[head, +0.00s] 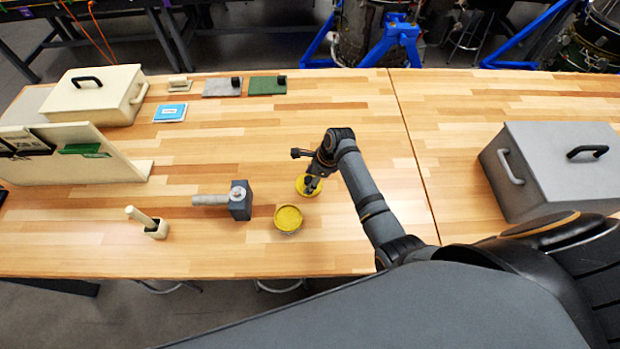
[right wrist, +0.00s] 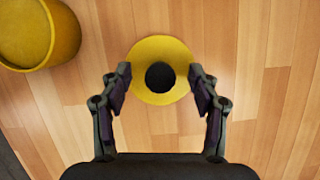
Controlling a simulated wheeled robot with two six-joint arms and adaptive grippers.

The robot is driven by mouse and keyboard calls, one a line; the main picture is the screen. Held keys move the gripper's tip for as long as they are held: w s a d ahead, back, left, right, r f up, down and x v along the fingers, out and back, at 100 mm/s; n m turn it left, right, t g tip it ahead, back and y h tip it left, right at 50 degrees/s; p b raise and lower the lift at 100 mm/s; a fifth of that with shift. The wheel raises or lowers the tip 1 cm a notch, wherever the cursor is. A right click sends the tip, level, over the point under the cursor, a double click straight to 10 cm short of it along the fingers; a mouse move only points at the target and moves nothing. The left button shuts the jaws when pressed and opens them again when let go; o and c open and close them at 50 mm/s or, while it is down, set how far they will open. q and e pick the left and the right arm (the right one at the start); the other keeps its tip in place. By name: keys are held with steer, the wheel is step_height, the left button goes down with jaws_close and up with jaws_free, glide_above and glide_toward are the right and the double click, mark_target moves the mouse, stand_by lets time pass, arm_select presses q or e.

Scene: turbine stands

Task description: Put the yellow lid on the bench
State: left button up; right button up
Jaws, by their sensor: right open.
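The yellow lid (head: 301,190) is a flat round disc lying on the wooden bench (head: 340,230). In the right wrist view the lid (right wrist: 160,58) shows a dark round knob (right wrist: 160,77) at its middle. My right gripper (head: 312,184) is over the lid, and its open fingers (right wrist: 160,92) stand on either side of the knob with a gap on each side. A round yellow container (head: 288,219) stands beside the lid, nearer the front edge; part of it shows in the wrist view (right wrist: 38,30). My left gripper is not in view.
A cream toolbox (head: 95,95) stands at the back left, a grey toolbox (head: 550,170) at the right. Bench space behind the lid is clear.

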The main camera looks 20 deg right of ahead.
mark_target(310, 179)
steer(key=shift+p+v, duration=0.75)
steer(key=shift+v, duration=0.55)
steer(key=shift+d+r, duration=0.15)
steer(key=shift+r, duration=0.1)
steer(key=shift+v, duration=1.95)
steer(key=shift+s+f, duration=0.1)
